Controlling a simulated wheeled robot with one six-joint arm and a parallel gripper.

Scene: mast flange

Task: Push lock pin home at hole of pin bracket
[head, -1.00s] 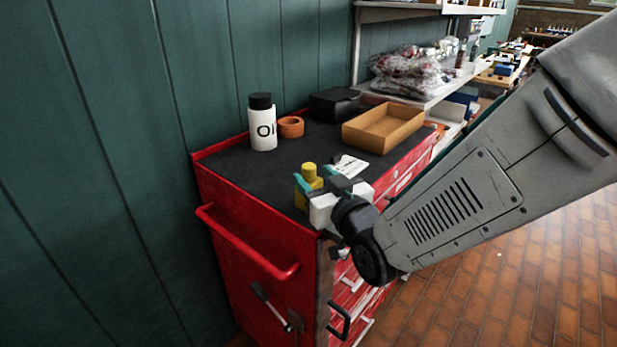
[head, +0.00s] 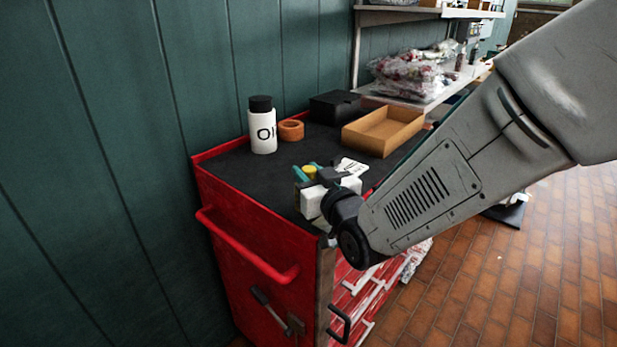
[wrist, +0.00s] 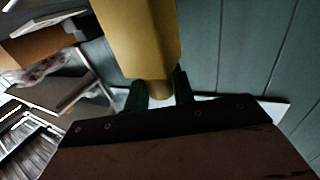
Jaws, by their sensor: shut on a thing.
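My gripper (head: 317,172) is over the near end of the cart top, its teal fingers shut on a yellow piece (head: 309,172). In the head view only a small round yellow part shows between the fingers. In the wrist view the yellow piece (wrist: 140,35) is a large block with a short round end between the dark green fingertips (wrist: 160,92). I cannot tell whether this is the lock pin. I cannot make out a pin bracket or its hole in either view.
The red cart (head: 250,225) has a dark top. On it stand a white bottle (head: 263,130), an orange tape roll (head: 291,130), a black box (head: 336,106), an open cardboard tray (head: 383,130) and a white card (head: 352,167). A green wall (head: 110,150) is at left.

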